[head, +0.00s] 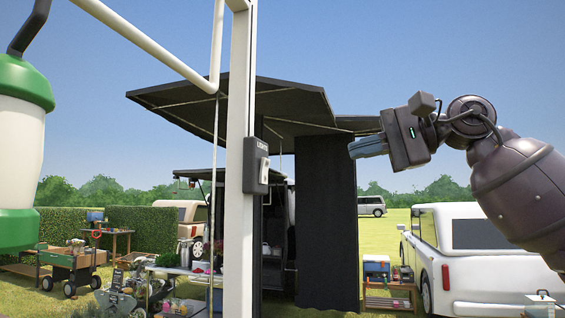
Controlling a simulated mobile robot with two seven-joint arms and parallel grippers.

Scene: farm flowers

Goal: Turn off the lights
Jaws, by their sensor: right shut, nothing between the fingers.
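A dark switch box (255,164) labelled with small lettering is fixed to the right side of a white post (237,200) in the head view. It has a pale rocker switch (264,170) on its face. A green and white lantern (22,150) hangs large at the left edge; I cannot tell whether it is lit. My right gripper (352,151) comes in from the right and points left toward the post. Its fingers are shut and empty, and in the picture they are to the right of the switch box with a gap between. My left gripper is out of view.
A black canopy (290,104) with a dark hanging curtain (326,220) stands behind the post. A white vehicle (460,260) is at the right. A table (180,270) with goods, a wooden cart (68,260) and hedges (150,225) are at the left.

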